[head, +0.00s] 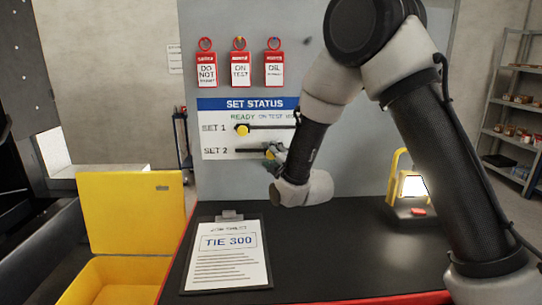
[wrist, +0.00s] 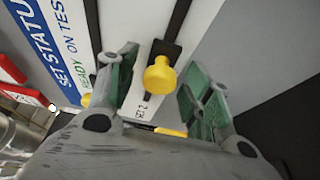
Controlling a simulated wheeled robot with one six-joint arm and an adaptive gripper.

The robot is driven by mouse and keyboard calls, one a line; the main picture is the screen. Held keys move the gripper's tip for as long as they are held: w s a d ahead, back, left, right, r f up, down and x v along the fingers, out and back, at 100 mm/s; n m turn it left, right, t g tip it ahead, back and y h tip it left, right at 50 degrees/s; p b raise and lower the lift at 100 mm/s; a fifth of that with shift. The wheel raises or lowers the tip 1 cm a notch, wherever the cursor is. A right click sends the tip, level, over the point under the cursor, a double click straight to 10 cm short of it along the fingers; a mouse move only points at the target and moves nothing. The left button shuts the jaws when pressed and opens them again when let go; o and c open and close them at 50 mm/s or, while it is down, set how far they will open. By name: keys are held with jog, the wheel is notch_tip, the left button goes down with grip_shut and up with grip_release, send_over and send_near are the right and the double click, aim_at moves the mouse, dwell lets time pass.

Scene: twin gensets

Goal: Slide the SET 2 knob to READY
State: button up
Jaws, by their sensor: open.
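The SET STATUS board (head: 248,104) is fixed to the grey panel, with READY at the left and ON TEST beside it. The SET 2 knob (head: 270,154) is yellow and sits on the lower slot, roughly below ON TEST, right of the READY column. My gripper (head: 274,156) is at this knob and partly covers it and the slot's right part. In the wrist view the knob (wrist: 160,76) stands between the two spread fingers of my gripper (wrist: 161,60), with gaps visible on both sides. The SET 1 knob (head: 242,130) is on the upper slot, below READY.
Three red tags (head: 239,69) hang above the board. A black bench top (head: 330,245) lies below, holding a clipboard (head: 228,255) and a lit yellow-framed lamp (head: 411,187). A yellow bin (head: 130,215) stands at left, shelving (head: 512,120) at right. My arm hides the board's right end.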

jog(key=shift+w+a, duration=0.1)
jog(key=shift+w, duration=0.2)
jog(key=shift+c, duration=0.2)
grip_shut()
send_near(237, 150)
jog(key=x, duration=0.5)
jog(key=shift+w, duration=0.2)
jog(key=shift+o, duration=0.2)
grip_release()
